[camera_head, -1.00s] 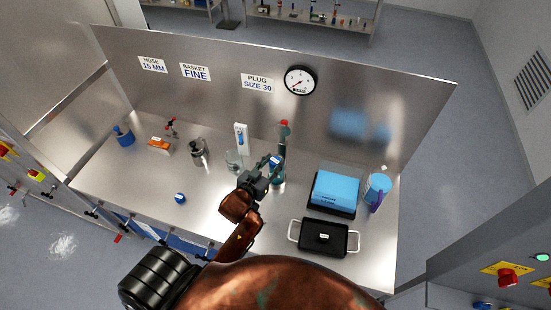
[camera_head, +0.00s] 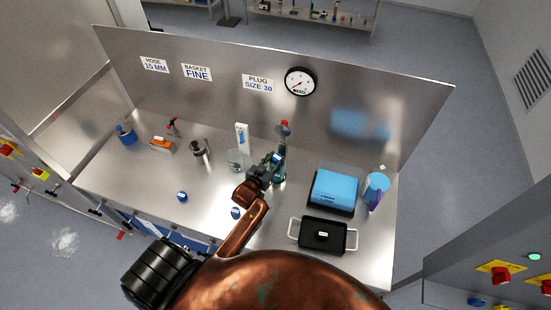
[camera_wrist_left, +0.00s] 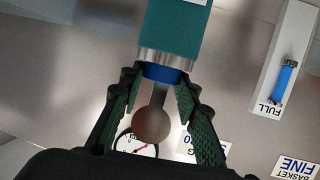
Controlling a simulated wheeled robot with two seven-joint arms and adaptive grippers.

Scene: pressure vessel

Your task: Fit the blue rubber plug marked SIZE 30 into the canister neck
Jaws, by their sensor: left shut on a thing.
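The teal canister (camera_head: 278,180) stands upright at the middle of the bench. In the left wrist view, which is upside down, its teal body (camera_wrist_left: 175,28) ends in a metal neck (camera_wrist_left: 166,59). A blue plug (camera_wrist_left: 163,74) lies against the neck's rim, between my left fingertips; how deep it sits cannot be told. It shows as a small blue patch in the head view (camera_head: 277,158). My left gripper (camera_wrist_left: 162,90) is shut on this plug; its size marking is not readable. A grey stem with a dull reddish ball (camera_wrist_left: 152,125) appears beyond the plug. My right gripper is not in view.
Two blue plugs with white tops lie loose, at the left (camera_head: 182,197) and nearer the arm (camera_head: 235,212). A glass beaker (camera_head: 235,160) is close left of the gripper. A blue box (camera_head: 338,188) and black handled tray (camera_head: 323,235) stand right. The PLUG SIZE 30 sign (camera_head: 258,84) is behind.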

